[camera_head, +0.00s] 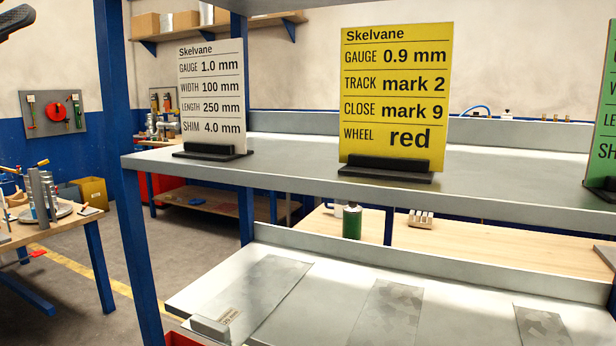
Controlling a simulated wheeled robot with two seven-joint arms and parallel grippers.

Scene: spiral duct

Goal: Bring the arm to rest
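A dark piece (14,20) juts in at the top left corner. It looks like the end of my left arm, but too little shows to tell whether its gripper is open or shut. It is in the air, apart from the shelves and the signs. Nothing is visibly held by it. My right arm and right gripper are out of view.
A blue-posted rack with a grey upper shelf (290,168) holds white (211,98), yellow (396,95) and green (604,120) signs. Sheet pieces (385,312) lie on its lower shelf.

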